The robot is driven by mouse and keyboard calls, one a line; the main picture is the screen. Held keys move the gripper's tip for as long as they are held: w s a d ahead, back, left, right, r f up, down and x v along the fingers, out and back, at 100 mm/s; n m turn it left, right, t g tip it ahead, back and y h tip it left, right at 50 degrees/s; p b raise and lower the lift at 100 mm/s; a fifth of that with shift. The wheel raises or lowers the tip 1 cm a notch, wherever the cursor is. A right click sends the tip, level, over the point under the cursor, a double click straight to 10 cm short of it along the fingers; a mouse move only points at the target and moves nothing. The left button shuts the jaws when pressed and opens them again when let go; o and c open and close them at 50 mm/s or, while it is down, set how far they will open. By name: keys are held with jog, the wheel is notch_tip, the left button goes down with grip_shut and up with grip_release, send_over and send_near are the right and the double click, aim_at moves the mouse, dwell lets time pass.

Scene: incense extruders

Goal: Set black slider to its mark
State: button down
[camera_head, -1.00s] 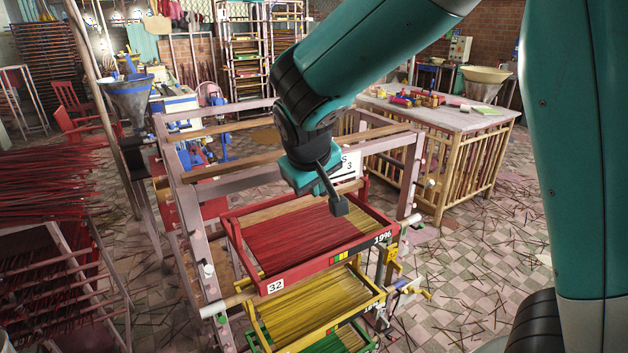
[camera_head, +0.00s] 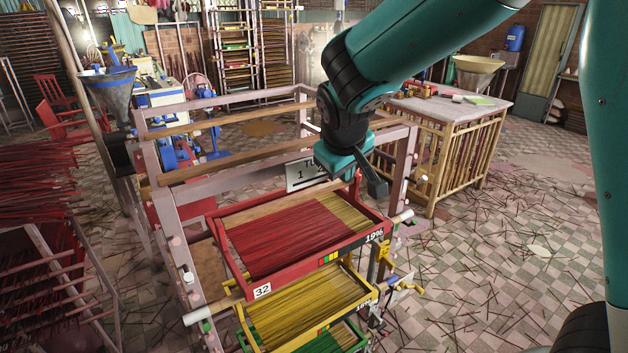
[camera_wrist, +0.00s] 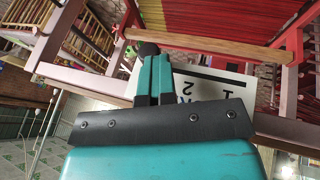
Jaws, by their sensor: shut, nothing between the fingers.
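A white plate (camera_head: 300,174) with black lettering and the numbers 1 and 2 is fixed to the pinkish frame behind the red tray. A thin black line runs under its numbers. The plate also shows, upside down, in the wrist view (camera_wrist: 215,84). My gripper (camera_head: 377,187) is shut and empty, pointing down in front of the frame, at the right of the plate, and hides the plate's right part. In the wrist view its closed fingers (camera_wrist: 147,50) stand beside the plate; contact cannot be told. I cannot make out the black slider or its mark.
The red tray (camera_head: 262,290) of incense sticks lies close below my gripper. A yellow tray (camera_head: 277,345) and a green one are stacked beneath it. The frame's wooden rails (camera_head: 220,127) and post stand close around. A bamboo-legged table (camera_head: 470,113) is behind right.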

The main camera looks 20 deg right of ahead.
jog(key=shift+d, duration=0.15)
jog(key=a+f+v, duration=0.1)
jog(key=a+v, duration=0.2)
jog(key=v, duration=1)
jog(key=s+a+f+n+g+y, duration=0.2)
jog(key=s+f+y, duration=0.1)
jog(key=s, duration=0.8)
jog(key=s+a+f+n+g+y+b, duration=0.1)
jog(key=s+f, duration=0.4)
jog(key=s, duration=0.6)
jog(key=a+g+y, duration=0.1)
jog(key=g+y, duration=0.1)
jog(key=shift+f+n+y, duration=0.25)
jog(key=shift+n+y, duration=0.15)
jog(key=shift+w+a, duration=0.1)
jog(key=shift+a, duration=0.05)
